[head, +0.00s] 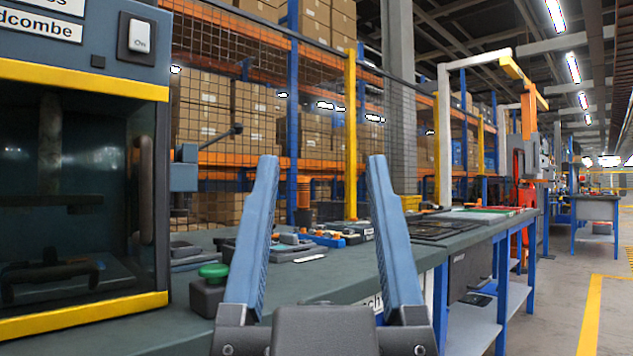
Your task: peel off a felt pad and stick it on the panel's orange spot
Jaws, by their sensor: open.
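My gripper (322,163) is in front of the camera with its two blue-grey fingers pointing up and spread wide apart. It is open, and nothing shows between the fingers except the view behind. The fingers cover part of the bench. I cannot make out a felt pad or its backing sheet in the head view. I cannot pick out the panel with the orange spot either. Small items with orange parts (318,233) lie on the bench between the fingers, too small to identify.
A dark grey workbench (330,285) runs away to the right. A machine with a yellow-framed window (85,195) stands close on the left. A green-topped button box (208,290) sits beside it. Mesh fencing and a yellow post (350,135) stand behind the bench. The aisle floor (560,300) at right is clear.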

